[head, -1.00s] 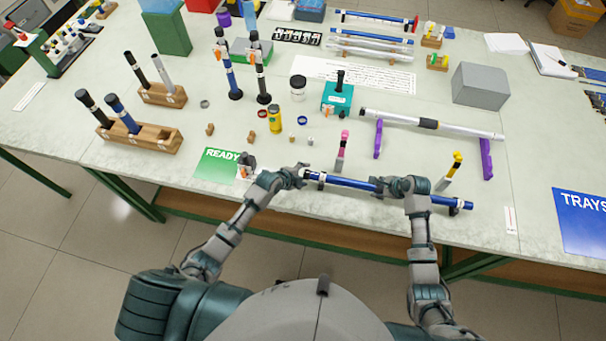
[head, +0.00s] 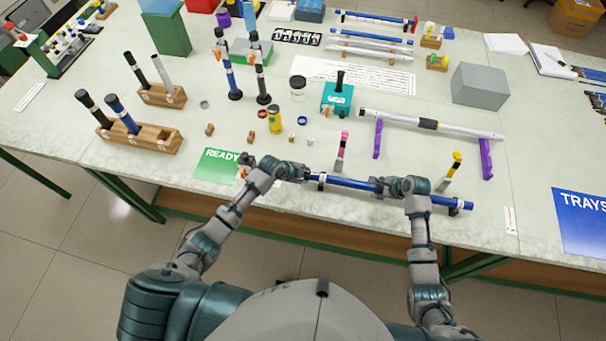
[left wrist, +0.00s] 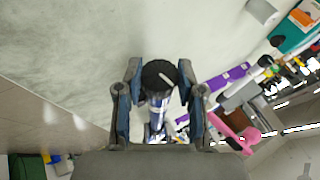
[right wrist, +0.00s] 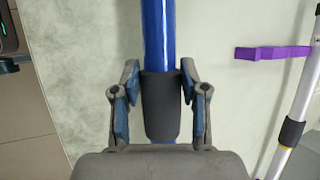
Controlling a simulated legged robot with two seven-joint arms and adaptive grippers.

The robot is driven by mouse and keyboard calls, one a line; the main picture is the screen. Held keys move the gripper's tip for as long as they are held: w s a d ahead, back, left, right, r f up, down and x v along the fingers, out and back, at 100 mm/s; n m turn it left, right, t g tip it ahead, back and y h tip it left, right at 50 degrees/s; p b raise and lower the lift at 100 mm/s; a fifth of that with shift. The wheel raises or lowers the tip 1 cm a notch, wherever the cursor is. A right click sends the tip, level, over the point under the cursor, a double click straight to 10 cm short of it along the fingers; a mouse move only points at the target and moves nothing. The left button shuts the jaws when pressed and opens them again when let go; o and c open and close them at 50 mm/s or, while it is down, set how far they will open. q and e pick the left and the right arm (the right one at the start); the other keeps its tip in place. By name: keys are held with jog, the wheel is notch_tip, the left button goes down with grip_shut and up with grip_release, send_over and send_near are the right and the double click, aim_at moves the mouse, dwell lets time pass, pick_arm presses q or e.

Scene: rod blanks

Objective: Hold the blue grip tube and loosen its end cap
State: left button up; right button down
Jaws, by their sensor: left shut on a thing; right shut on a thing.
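The blue grip tube (head: 350,182) lies level along the front of the table, with a black sleeve (right wrist: 161,105) around it. My right gripper (head: 382,187) is shut on the tube at this sleeve; its fingers flank the sleeve in the right wrist view (right wrist: 154,100). My left gripper (head: 304,173) is at the tube's left end, shut on the black end cap (left wrist: 158,75). The cap has a white mark on its face and sits between the fingers in the left wrist view. The joint between cap and tube is mostly hidden, so I cannot tell how loose the cap is.
A pink-topped upright (head: 341,150) and a yellow-topped one (head: 450,172) stand just behind the tube. A silver tube (head: 465,130) rests on purple stands (head: 486,160) farther back. A green READY mat (head: 217,166) lies left. The table's front edge is close.

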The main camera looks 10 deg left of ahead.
pick_arm(q)
jog(key=g, duration=0.3)
jog(key=shift+w+r+n, duration=0.1)
jog(key=shift+w+n, duration=0.15)
jog(key=shift+n, duration=0.05)
jog(key=shift+w+n+g, duration=0.2)
jog(key=shift+n+g, duration=0.2)
jog(key=shift+g, duration=1.6)
jog(key=o, duration=1.2)
jog(key=shift+c, duration=0.2)
jog(key=v, duration=1.2)
jog(key=shift+w, duration=0.25)
